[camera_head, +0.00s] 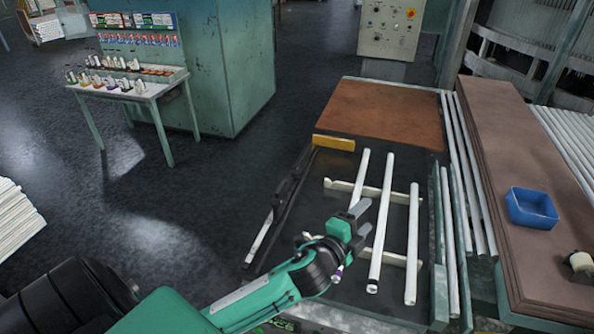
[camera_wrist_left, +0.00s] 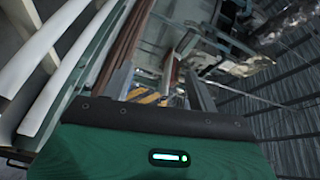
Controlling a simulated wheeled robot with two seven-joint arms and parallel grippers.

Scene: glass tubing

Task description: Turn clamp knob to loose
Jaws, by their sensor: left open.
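My left gripper (camera_head: 363,217) reaches in from the lower left over the bench with the white tubes. Its two grey fingers are apart, with nothing visibly held between them. The fingers also show in the left wrist view (camera_wrist_left: 158,88). White tubes (camera_head: 381,222) lie lengthwise across two pale cross supports (camera_head: 396,193); the gripper is over the left one, hiding part of it. A dark bar (camera_head: 288,190) runs along the bench's left side, apart from the fingers. I cannot make out a clamp knob for certain. My right gripper is not in view.
A yellow block (camera_head: 333,143) sits near a rust-brown plate (camera_head: 385,113) at the bench's far end. Brown boards (camera_head: 510,165) on the right carry a blue tray (camera_head: 532,207). A control cabinet (camera_head: 390,28) stands behind. Dark floor at left is open before a small table (camera_head: 150,88).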

